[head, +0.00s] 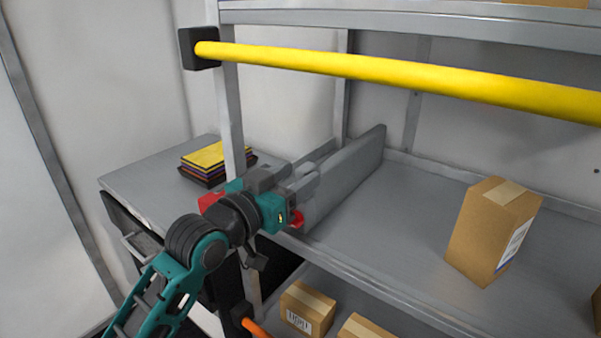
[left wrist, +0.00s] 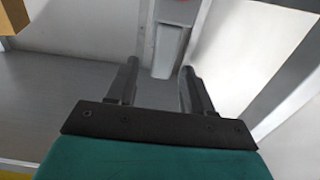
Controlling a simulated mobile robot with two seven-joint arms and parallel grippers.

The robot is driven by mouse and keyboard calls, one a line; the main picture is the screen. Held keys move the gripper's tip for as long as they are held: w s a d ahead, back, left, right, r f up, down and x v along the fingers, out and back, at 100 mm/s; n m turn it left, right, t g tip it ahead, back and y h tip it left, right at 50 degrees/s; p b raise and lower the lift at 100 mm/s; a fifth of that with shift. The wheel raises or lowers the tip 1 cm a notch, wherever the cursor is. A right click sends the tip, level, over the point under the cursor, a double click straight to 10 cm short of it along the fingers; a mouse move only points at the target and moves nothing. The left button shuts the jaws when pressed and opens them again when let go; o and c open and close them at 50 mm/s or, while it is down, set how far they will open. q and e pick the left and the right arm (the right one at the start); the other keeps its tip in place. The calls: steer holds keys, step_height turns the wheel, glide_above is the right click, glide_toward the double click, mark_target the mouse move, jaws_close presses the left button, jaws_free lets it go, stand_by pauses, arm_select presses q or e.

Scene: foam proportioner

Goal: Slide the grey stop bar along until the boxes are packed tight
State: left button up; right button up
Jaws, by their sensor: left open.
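The grey stop bar (head: 350,172) is an upright panel running from front to back across the upper shelf. A brown cardboard box (head: 492,232) stands on the shelf to its right, with a wide bare gap between them. My left gripper (head: 308,172) is at the near left end of the stop bar and partly hides it. I cannot tell whether they touch. In the left wrist view my left gripper (left wrist: 160,70) is open, with no box between its fingers. A corner of a box (left wrist: 13,15) shows at the upper left there. My right gripper is not in view.
A yellow rail (head: 380,67) crosses above the shelf front. A metal post (head: 230,110) stands just left of my left gripper. A stack of coloured flat items (head: 215,160) lies on the grey surface at left. Boxes (head: 307,308) sit on the lower shelf.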

arm_select(q)
steer(key=shift+x, duration=1.05)
steer(key=shift+c, duration=0.5)
jaws_close()
